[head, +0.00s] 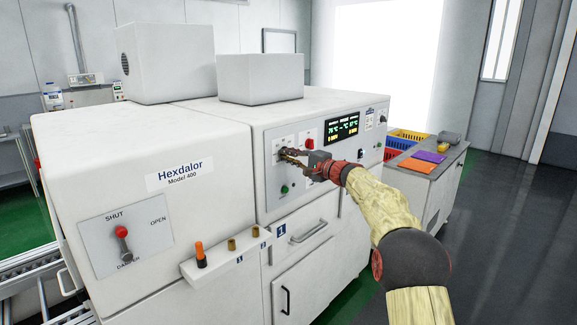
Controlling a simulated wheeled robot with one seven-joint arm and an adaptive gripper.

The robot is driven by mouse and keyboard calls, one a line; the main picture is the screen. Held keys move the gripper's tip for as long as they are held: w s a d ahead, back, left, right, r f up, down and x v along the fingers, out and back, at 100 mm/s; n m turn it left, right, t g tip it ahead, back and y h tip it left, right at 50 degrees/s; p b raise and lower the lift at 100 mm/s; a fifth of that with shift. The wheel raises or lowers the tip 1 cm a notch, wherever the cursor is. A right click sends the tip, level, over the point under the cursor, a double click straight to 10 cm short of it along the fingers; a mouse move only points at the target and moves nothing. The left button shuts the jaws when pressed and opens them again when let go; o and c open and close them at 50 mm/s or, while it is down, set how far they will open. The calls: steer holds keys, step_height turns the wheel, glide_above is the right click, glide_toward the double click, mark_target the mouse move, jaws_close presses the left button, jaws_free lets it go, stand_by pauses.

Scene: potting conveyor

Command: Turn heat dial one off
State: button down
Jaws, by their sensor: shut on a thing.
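The grey control panel (273,205) is on the front of the white Hexdalor machine (195,140). My gripper (284,156) reaches in from the right and is shut on a small dial at the panel's upper left. The fingers cover the dial, so its pointer and setting cannot be read. The lettering around it is too small to read. A lit display (342,129) with green and yellow digits sits right of the gripper.
A red button (308,143) and a green button (285,189) are close to my gripper. A shelf (222,262) with an orange-topped peg (200,254) juts out below left. A red-knobbed lever (122,238) is farther left. A grey cabinet (440,175) stands at right.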

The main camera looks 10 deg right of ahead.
steer(key=shift+f+n+b, duration=0.25)
steer(key=shift+n+b, duration=0.25)
steer(key=shift+b, duration=0.05)
steer(key=c, duration=1.9)
jaws_free()
steer(key=shift+r, duration=0.1)
steer(key=v, duration=1.2)
